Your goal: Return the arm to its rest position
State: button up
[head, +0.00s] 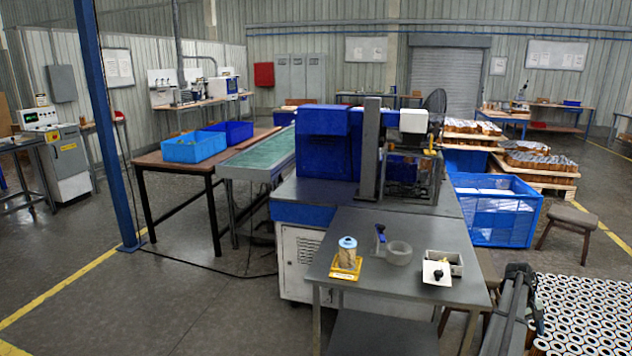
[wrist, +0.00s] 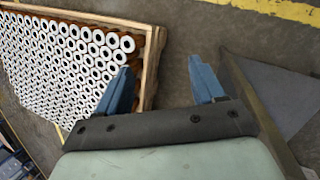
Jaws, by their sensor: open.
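My gripper (wrist: 159,65) shows in the wrist view with its two blue fingers spread wide apart. Nothing is between them; bare grey floor shows behind the gap. The fingers hang above the floor beside a wooden-edged pallet of filter cartridges (wrist: 70,55), which lies to their left. In the head view a dark part of my arm stands at the lower right, in front of the cartridges (head: 580,310). I cannot make out the fingers there.
A blue crate (head: 495,212) and a stool (head: 570,226) stand behind the pallet. A grey panel edges the wrist view's right.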

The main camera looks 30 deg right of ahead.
jog(key=s+a+f, duration=0.3)
jog(key=a+f, duration=0.3)
jog(key=w+a+f+n, duration=0.1)
jog(key=w+a+f, duration=0.4)
jog(key=a, duration=0.4)
jog(key=w+a+f+n+y, duration=0.1)
jog(key=w+a+f, duration=0.5)
jog(key=a, duration=0.3)
jog(key=w+a+f, duration=0.5)
jog(key=a, duration=0.4)
jog(key=a+f+n, duration=0.1)
jog(key=a+f, duration=0.3)
jog(key=a, duration=0.7)
jog(key=a+f+n, duration=0.1)
jog(key=a+f, duration=0.3)
jog(key=a, duration=0.6)
jog(key=s+a+f+g, duration=0.1)
jog(key=s+a+f, duration=0.1)
jog(key=s+a, duration=0.6)
jog(key=s+a+f+n+g, duration=0.1)
jog(key=s+a+f, duration=0.1)
jog(key=s+a, duration=0.7)
jog(key=a, duration=0.7)
jog(key=shift+g+y, duration=0.3)
jog(key=shift+g, duration=0.1)
jog(key=shift+s+a, duration=0.1)
